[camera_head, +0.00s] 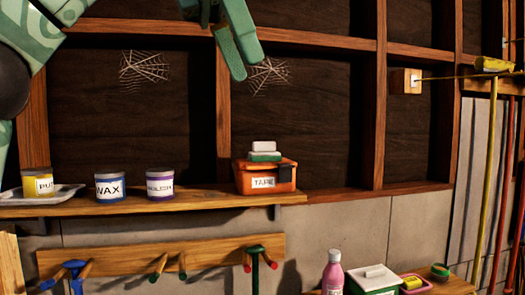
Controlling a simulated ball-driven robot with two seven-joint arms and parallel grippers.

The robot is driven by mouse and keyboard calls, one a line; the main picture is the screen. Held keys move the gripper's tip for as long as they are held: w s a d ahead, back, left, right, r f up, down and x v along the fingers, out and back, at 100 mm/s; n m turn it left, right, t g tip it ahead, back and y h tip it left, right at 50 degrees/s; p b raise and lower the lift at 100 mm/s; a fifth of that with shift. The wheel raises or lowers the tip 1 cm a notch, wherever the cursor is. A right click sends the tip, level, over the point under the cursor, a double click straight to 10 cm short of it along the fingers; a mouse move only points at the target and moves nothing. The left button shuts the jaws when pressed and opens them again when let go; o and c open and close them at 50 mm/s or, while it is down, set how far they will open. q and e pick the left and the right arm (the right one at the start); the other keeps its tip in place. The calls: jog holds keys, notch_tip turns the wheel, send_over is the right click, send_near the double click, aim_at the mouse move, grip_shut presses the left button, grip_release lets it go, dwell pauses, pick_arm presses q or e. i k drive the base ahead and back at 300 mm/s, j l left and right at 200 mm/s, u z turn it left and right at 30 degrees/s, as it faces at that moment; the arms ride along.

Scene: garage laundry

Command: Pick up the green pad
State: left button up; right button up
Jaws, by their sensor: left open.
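A small pad with a green lower layer and a white upper part (264,156) lies on the lid of an orange box labelled TAPE (266,178), on the wooden wall shelf. A white block (263,146) sits on top of it. My left gripper (246,66) reaches in from the top, open and empty, fingers pointing down. In the picture it is above the orange box, apart from it. A small round green thing (440,271) is on the lower surface at the right; I cannot tell what it is. My right gripper is not in view.
Paint, WAX and purple-banded cans (160,184) stand left on the shelf (210,197), the first on a tray (60,194). Below is a peg rail (210,253). Lower right are a pink bottle (333,274), a white-lidded green box (374,281) and a yellow sponge (411,283).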

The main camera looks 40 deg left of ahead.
aim_at(261, 152)
jog(key=i+j, duration=0.5)
jog(key=j, duration=0.15)
jog(key=i+j, duration=0.55)
jog(key=j, duration=0.1)
